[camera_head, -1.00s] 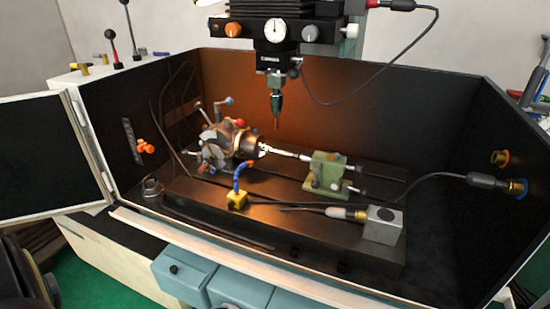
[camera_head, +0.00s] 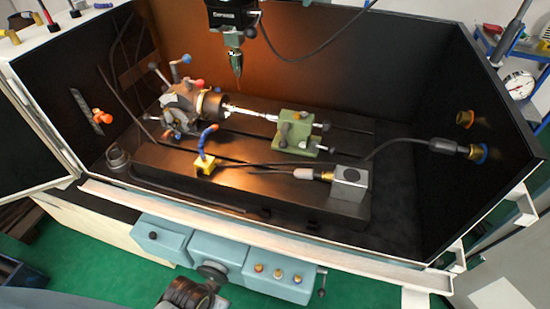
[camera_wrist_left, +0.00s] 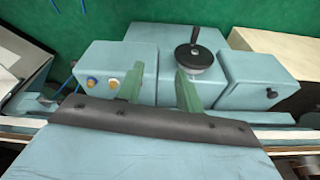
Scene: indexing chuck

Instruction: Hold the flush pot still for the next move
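No part can be surely told as the flush pot. A small dark round pot (camera_head: 117,158) stands upright at the front left inside the enclosure, and nothing of mine touches it. My left gripper (camera_wrist_left: 159,90) shows in the left wrist view with two green fingers apart and nothing between them. Beyond the fingers are blue-grey boxes with a black handwheel (camera_wrist_left: 194,57), outside the enclosure front. My right gripper is in neither view.
The dark bed carries a chuck unit (camera_head: 185,108), a green tailstock block (camera_head: 296,131), a yellow block with a blue hose (camera_head: 206,163) and a grey block (camera_head: 349,183). A drill head (camera_head: 235,45) hangs above. The front rail (camera_head: 250,237) and open left door (camera_head: 30,130) bound the enclosure.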

